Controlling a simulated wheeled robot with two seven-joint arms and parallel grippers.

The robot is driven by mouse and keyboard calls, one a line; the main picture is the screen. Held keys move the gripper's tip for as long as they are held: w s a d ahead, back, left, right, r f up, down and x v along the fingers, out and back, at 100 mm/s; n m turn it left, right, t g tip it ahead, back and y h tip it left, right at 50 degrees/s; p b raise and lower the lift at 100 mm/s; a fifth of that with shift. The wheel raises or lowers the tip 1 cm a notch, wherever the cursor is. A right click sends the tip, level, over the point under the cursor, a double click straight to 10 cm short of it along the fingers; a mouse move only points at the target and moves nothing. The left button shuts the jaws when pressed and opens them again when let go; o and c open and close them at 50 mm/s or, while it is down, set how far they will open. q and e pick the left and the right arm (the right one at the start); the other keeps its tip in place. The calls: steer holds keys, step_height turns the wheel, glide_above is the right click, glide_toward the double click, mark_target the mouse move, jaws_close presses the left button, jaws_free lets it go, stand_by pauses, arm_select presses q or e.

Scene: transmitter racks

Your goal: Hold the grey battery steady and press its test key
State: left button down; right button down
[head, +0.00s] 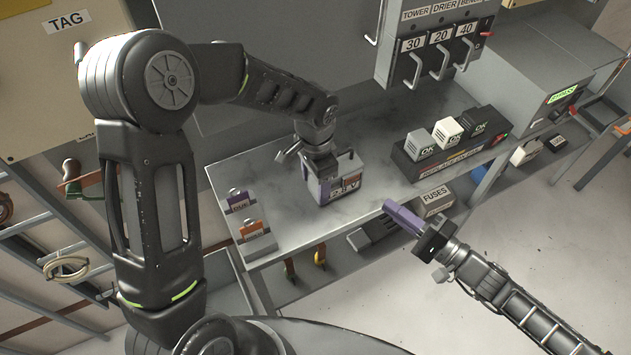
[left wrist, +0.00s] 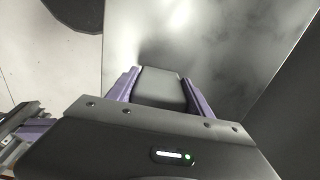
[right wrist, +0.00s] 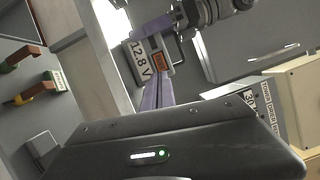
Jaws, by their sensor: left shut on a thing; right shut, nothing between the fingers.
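The grey battery (head: 350,172) stands on the bench near its front edge, with a "12.8 V" label on its front. My left gripper (head: 334,172) reaches down from above and is shut on it, one purple finger on each side. In the left wrist view the battery's grey top (left wrist: 160,88) sits between the fingers. My right gripper (head: 402,216) is shut and empty, in front of the bench edge and apart from the battery. In the right wrist view its fingers (right wrist: 158,92) point at the battery's labelled front (right wrist: 146,58). An orange-red patch shows beside the label; I cannot clearly make out the test key.
The grey bench (head: 285,175) carries tags (head: 252,229) at its left end. A black rack (head: 450,158) with several "OK" blocks stands to the right. A "FUSES" box (head: 436,200) is near my right gripper. Hooked switches (head: 440,62) hang on a panel behind.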

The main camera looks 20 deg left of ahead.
mark_target(352, 178)
steer(key=shift+a, duration=0.1)
steer(key=s+g+h, duration=0.1)
steer(key=g, duration=0.1)
steer(key=s+r+n+g+h, duration=0.1)
steer(key=g, duration=0.1)
steer(key=s+n+g+h, duration=0.1)
steer(key=g, duration=0.1)
steer(key=shift+s+a+r+g+h, duration=0.15)
steer(key=shift+s+a+g+h, duration=0.15)
steer(key=shift+s+a+h, duration=0.1)
steer(key=shift+w, duration=0.15)
stand_by(0.3)
steer(key=shift+w+a, duration=3.05)
